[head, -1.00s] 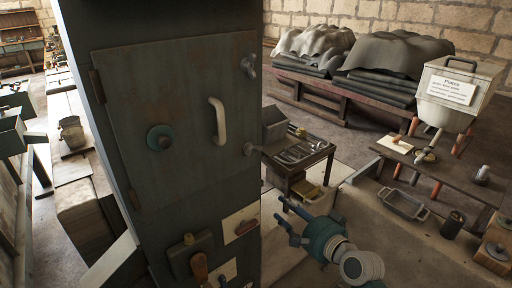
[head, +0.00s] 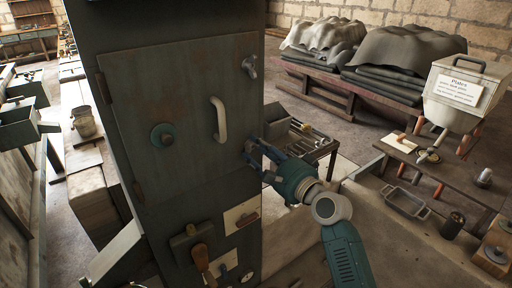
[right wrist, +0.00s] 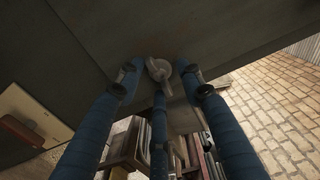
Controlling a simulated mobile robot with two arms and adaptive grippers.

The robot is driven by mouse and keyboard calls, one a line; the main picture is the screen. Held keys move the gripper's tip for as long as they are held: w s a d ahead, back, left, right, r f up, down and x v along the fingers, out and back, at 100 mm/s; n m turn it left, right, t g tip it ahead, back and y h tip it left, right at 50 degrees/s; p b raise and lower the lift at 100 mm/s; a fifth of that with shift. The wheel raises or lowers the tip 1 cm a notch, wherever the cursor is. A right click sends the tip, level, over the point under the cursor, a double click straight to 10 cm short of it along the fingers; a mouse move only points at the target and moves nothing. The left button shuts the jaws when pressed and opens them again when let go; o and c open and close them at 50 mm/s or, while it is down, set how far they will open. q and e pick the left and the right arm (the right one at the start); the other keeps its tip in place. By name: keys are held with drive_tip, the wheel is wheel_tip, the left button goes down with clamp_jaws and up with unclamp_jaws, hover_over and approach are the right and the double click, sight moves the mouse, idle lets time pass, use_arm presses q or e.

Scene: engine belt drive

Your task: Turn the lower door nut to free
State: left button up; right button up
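The lower door nut (right wrist: 159,69) is a grey wing-like nut at the lower right edge of the grey metal door (head: 180,100). My right gripper (head: 252,150) is at this nut and mostly hides it in the head view. In the right wrist view its blue fingers (right wrist: 158,78) are spread open around the nut, one on each side and one below. I cannot tell whether any finger touches it. The upper door nut (head: 249,67) is at the upper right edge of the door. My left gripper is not in view.
The door has a pale handle (head: 219,119) and a teal round knob (head: 162,135). Below it are a wooden-handled lever (head: 200,257) and a plate with a red handle (head: 242,215). A tool table (head: 318,150) stands behind my right gripper.

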drive_tip(key=shift+w+a, duration=0.3)
drive_tip(key=shift+w, duration=0.05)
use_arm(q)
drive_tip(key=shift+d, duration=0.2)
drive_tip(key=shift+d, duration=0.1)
use_arm(e)
clamp_jaws()
